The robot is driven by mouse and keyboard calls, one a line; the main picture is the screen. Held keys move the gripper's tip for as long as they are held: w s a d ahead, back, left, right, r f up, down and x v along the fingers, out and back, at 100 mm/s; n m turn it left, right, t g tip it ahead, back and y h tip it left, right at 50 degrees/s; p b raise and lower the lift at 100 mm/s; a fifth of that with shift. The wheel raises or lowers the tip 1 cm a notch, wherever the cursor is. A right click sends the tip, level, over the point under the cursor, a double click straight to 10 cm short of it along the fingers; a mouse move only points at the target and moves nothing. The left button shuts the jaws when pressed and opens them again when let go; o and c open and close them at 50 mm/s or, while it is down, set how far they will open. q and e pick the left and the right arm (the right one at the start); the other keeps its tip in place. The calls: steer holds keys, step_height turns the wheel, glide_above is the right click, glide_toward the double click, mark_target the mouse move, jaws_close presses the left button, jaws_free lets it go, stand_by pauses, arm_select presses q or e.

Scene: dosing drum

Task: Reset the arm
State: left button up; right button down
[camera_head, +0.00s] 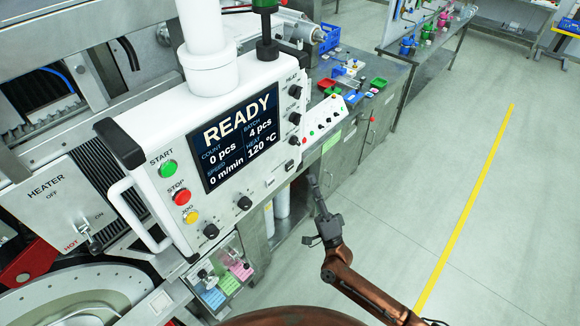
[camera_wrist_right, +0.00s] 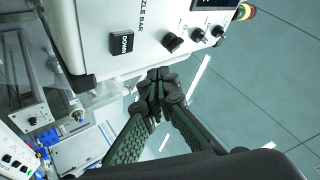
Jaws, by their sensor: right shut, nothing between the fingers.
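My right gripper (camera_head: 313,184) is in the head view at the lower middle, on the end of my brown arm, right of the white control panel (camera_head: 150,125). Its dark fingers point up and away. In the right wrist view the gripper (camera_wrist_right: 158,80) has its fingertips together with nothing between them. In the head view the gripper appears apart from the panel. My left gripper is not in view.
The panel screen (camera_head: 240,137) reads READY. A heater box (camera_head: 50,195) with a switch is at the left. A steel bench (camera_head: 385,75) with small coloured trays stands behind. Open grey floor (camera_head: 430,190) with a yellow line (camera_head: 465,205) lies to the right.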

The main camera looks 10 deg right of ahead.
stand_by(0.3)
